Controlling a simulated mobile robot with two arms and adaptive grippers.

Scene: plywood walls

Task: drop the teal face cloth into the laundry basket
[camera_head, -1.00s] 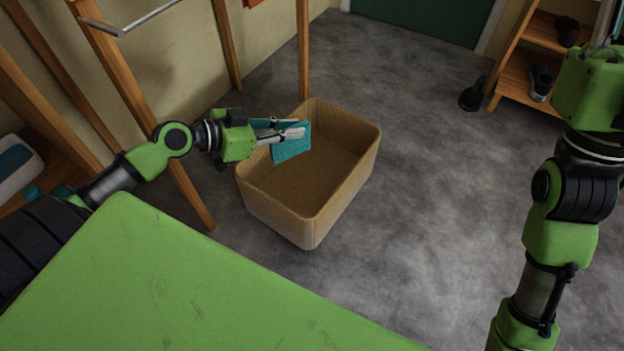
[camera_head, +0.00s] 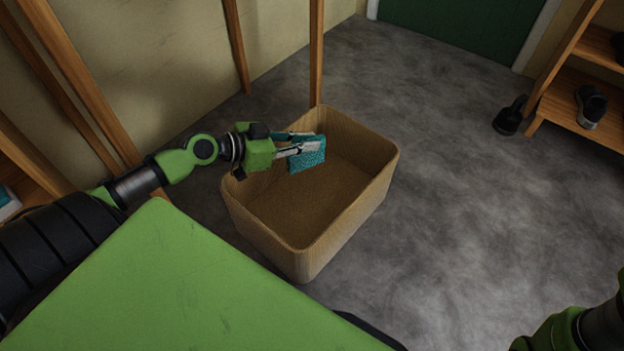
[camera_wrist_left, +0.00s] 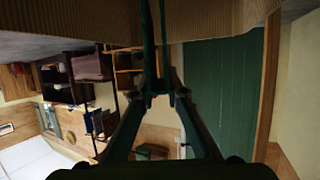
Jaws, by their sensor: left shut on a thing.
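The teal face cloth (camera_head: 307,155) is a small folded piece held between the fingers of my left gripper (camera_head: 308,146). The gripper is shut on it. In the head view the cloth shows over the left part of the laundry basket (camera_head: 340,232), a tan open rectangular box on the floor. The basket's visible inside is empty. In the left wrist view the gripper fingers (camera_wrist_left: 158,60) reach up the middle, and the basket wall (camera_wrist_left: 215,18) crosses the top. My right gripper is out of view; only part of that arm shows at the lower right.
Wooden posts (camera_head: 317,50) stand behind the basket along the wall. The grey floor right of the basket is clear.

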